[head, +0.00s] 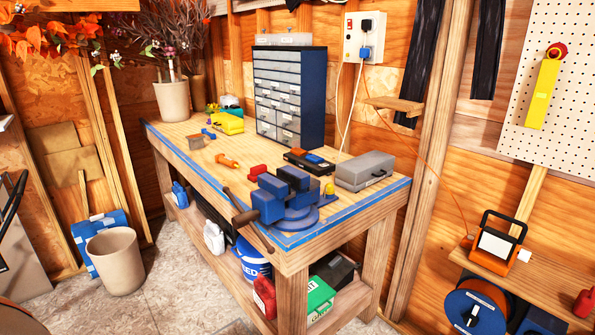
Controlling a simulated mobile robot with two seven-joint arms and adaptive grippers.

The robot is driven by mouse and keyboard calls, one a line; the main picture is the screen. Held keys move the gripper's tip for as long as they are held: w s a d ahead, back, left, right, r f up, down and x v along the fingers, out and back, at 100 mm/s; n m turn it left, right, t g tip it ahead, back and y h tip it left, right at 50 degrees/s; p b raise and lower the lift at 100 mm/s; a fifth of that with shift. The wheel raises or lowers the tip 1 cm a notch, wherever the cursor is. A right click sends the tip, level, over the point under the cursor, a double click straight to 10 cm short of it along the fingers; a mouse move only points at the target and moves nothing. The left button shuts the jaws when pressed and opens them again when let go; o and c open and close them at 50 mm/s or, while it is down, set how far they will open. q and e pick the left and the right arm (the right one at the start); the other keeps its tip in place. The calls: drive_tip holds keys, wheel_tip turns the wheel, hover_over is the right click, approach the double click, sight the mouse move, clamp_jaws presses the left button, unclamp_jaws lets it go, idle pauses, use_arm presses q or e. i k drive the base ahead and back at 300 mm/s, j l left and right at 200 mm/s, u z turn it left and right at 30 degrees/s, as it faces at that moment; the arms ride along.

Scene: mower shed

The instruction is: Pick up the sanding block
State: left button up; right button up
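A wooden workbench (188,152) with blue tape along its edges stands in the middle of the head view. I cannot tell for certain which item on it is the sanding block. A small red block (257,171) lies near the bench's middle, behind the blue vise (270,204). A dark flat case (297,158) with orange and blue parts on top lies to the right of it. Small blue pieces (208,134) lie farther left, near a yellow item (229,124). Neither of my grippers is in view.
The vise stands at the bench's near corner, its handle jutting left. A grey metal box (365,171) sits at the right edge. A tall drawer cabinet (280,100) and a flower pot (172,101) stand at the back. A bin (116,262) stands on the floor at left.

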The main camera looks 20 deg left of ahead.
sight(255, 171)
drive_tip(key=j+z, duration=0.3)
drive_tip(key=j, duration=0.15)
drive_tip(key=j+z, duration=0.25)
drive_tip(key=j, duration=0.25)
drive_tip(key=j+z, duration=0.15)
drive_tip(key=j, duration=0.35)
drive_tip(key=k+j+z, duration=0.15)
drive_tip(key=j, duration=0.85)
drive_tip(key=k+j+z, duration=0.1)
drive_tip(key=j, duration=0.4)
